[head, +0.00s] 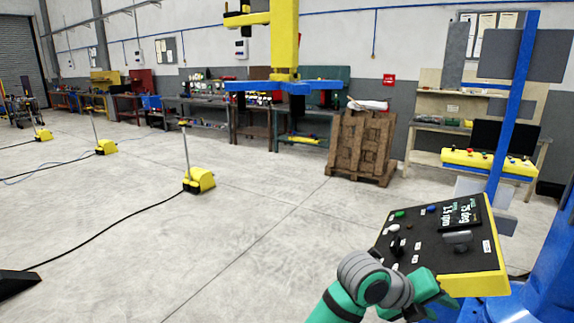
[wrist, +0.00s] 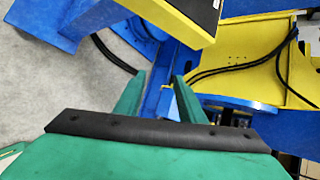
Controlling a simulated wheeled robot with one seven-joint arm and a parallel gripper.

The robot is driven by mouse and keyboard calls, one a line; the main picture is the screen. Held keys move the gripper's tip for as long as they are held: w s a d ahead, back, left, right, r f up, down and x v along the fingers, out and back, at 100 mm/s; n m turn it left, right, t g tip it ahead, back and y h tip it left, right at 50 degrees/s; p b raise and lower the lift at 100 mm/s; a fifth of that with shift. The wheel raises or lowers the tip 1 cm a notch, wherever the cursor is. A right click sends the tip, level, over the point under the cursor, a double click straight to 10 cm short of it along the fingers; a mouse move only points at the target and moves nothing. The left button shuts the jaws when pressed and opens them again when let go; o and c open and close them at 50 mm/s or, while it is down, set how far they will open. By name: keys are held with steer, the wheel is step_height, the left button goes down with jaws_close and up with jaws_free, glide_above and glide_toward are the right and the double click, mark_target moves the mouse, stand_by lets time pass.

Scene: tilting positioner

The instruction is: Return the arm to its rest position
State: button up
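My arm (head: 365,284) with grey and green links reaches in at the bottom of the head view. Its end lies at the lower left edge of a tilted control panel (head: 425,258), black-faced with a yellow rim, knobs, buttons and a small display. In the wrist view, my gripper (wrist: 159,82) has its two green fingers apart, with nothing held between them. Blue structure shows beyond the gap. Part of the yellow panel (wrist: 185,18) is at the top of the wrist view. Whether my gripper touches the panel cannot be told.
A blue post (head: 511,115) and blue machine body (head: 545,265) stand at the right. The wrist view shows yellow housing (wrist: 265,70) with black cables close by. A wooden pallet stack (head: 360,148) and workbenches are farther back. Open concrete floor (head: 240,240) lies to the left.

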steer(key=s+a+f+n+t+h, duration=0.1)
steer(key=a+f+n+t, duration=0.2)
steer(key=f+n+t, duration=0.55)
steer(key=a+f+n+t, duration=0.2)
steer(key=a+f+n, duration=0.3)
steer(key=n, duration=0.8)
steer(key=s+a+f+n+t+y, duration=0.3)
steer(key=s+a+f+n+y, duration=0.3)
steer(key=s+a+f+n, duration=0.4)
steer(key=s+a+n+y, duration=0.1)
steer(key=s+a+y, duration=0.1)
steer(key=s+a, duration=0.3)
steer(key=s+a+n+y, duration=0.1)
steer(key=s+a, duration=0.4)
steer(key=s, duration=0.6)
steer(key=s+a+f+n+y, duration=0.1)
steer(key=s+a+n+y, duration=0.1)
steer(key=s+a, duration=0.3)
steer(key=s+n, duration=0.1)
steer(key=s, duration=0.3)
steer(key=shift+g+y, duration=0.3)
steer(key=shift+g, duration=0.05)
